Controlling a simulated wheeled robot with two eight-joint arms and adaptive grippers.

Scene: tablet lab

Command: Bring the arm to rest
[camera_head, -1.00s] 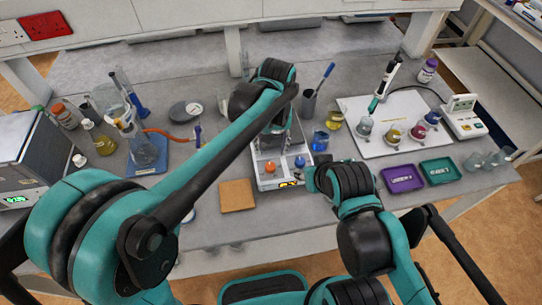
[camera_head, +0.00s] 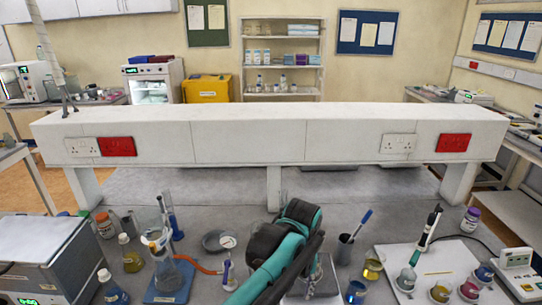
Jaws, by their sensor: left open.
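My left arm comes up from the bottom edge and bends at a dark joint (camera_head: 290,228) over the bench. My left gripper (camera_head: 314,280) points down past the bend at the bottom of the view. It is mostly hidden by the arm and is open. It is over the stirrer area in the middle of the bench, and I cannot tell whether it touches anything. My right arm and right gripper are out of view.
Left of the arm are a grey box-shaped instrument (camera_head: 40,258), a flask on a blue base (camera_head: 168,282) and small bottles. On the right are a pen cup (camera_head: 344,248), a white board (camera_head: 390,254) with small flasks and a meter (camera_head: 517,270). A white raised shelf (camera_head: 250,140) runs behind.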

